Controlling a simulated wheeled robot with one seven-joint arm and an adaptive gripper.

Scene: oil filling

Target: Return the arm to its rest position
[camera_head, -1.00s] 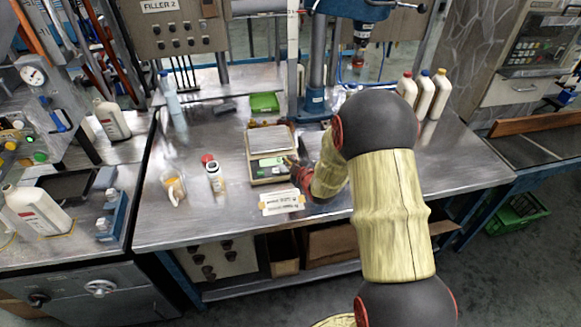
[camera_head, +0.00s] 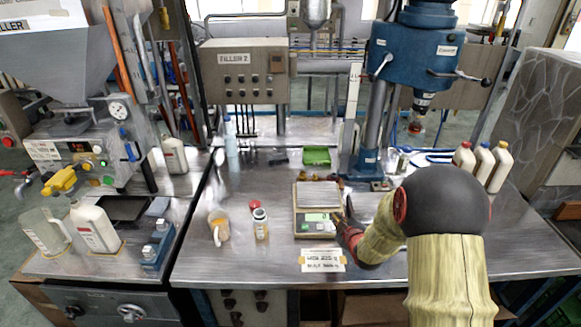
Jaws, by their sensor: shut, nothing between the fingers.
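My gripper (camera_head: 345,222) is at the end of my arm, low over the metal bench at the right side of the weighing scale (camera_head: 309,224). Its fingers are shut with nothing held. The fingertips are small and dark beside the scale's front panel, and I cannot tell whether they touch it. The scale has an empty metal plate and a lit green display. My arm, with yellowish covers and dark joints, bends over the bench at the right and hides part of it.
Left of the scale stand a small bottle (camera_head: 260,223), a red cap (camera_head: 255,204) and a jug (camera_head: 218,227). A paper label (camera_head: 322,260) lies in front. A green tray (camera_head: 316,156) and the blue press (camera_head: 414,55) are behind. White bottles (camera_head: 482,163) stand at right.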

